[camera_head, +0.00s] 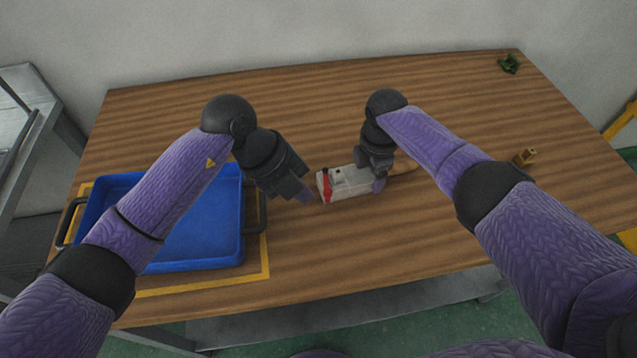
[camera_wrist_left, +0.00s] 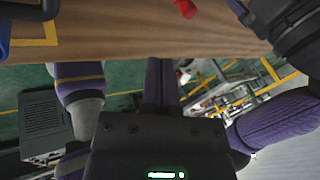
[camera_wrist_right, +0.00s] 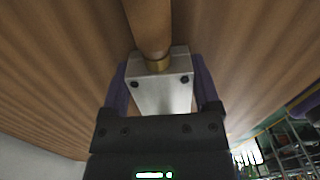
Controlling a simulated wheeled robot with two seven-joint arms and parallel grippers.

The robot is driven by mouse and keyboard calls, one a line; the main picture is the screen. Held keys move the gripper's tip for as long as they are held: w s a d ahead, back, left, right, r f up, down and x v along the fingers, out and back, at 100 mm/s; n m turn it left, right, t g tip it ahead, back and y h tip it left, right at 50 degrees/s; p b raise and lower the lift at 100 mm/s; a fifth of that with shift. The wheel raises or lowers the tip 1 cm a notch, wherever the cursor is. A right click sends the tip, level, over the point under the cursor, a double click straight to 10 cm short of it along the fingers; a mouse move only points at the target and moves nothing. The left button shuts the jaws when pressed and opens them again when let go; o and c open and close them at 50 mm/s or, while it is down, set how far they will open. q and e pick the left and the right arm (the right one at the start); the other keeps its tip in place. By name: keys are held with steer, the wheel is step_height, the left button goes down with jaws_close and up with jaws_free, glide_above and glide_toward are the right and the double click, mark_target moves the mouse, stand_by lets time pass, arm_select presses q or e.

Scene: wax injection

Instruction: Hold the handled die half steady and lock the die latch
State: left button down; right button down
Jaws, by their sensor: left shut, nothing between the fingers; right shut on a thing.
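The die (camera_head: 350,183) is a pale metal block lying on the wooden table, with a wooden handle (camera_head: 403,167) pointing right. A red latch (camera_head: 326,186) is at its left end; a red part also shows at the top of the left wrist view (camera_wrist_left: 186,8). My right gripper (camera_head: 377,183) is shut on the die. In the right wrist view its fingers flank the silver handled half (camera_wrist_right: 163,92), with a brass collar and the handle above. My left gripper (camera_head: 306,197) is shut and empty, just left of the red latch. Whether the latch is locked I cannot tell.
A blue tray (camera_head: 195,262) with black handles stands at the left inside a yellow taped outline (camera_head: 200,282). A small brass piece (camera_head: 525,156) stands at the right. A green object (camera_head: 509,64) lies at the far right corner. The table behind the die is clear.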

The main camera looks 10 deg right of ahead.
arm_select(q)
steer(key=w+a+r+m+t+h, duration=0.15)
steer(key=a+h, duration=0.25)
steer(key=a, duration=0.5)
glide_toward(325, 200)
steer(key=shift+t, duration=0.35)
steer(key=f, duration=0.2)
steer(key=d+f, duration=0.1)
steer(key=f, duration=0.1)
steer(key=shift+s+f, duration=0.1)
steer(key=shift+s, duration=0.05)
steer(key=d, duration=0.2)
steer(key=shift+w+d+m, duration=0.2)
steer(key=shift+d+m, duration=0.05)
steer(key=shift+d, duration=0.55)
steer(key=shift+d, duration=0.1)
steer(key=shift+s+d, duration=0.2)
steer(key=shift+d, duration=0.25)
steer(key=shift+s+d, duration=0.2)
steer(key=shift+d, duration=0.25)
steer(key=shift+a, duration=0.1)
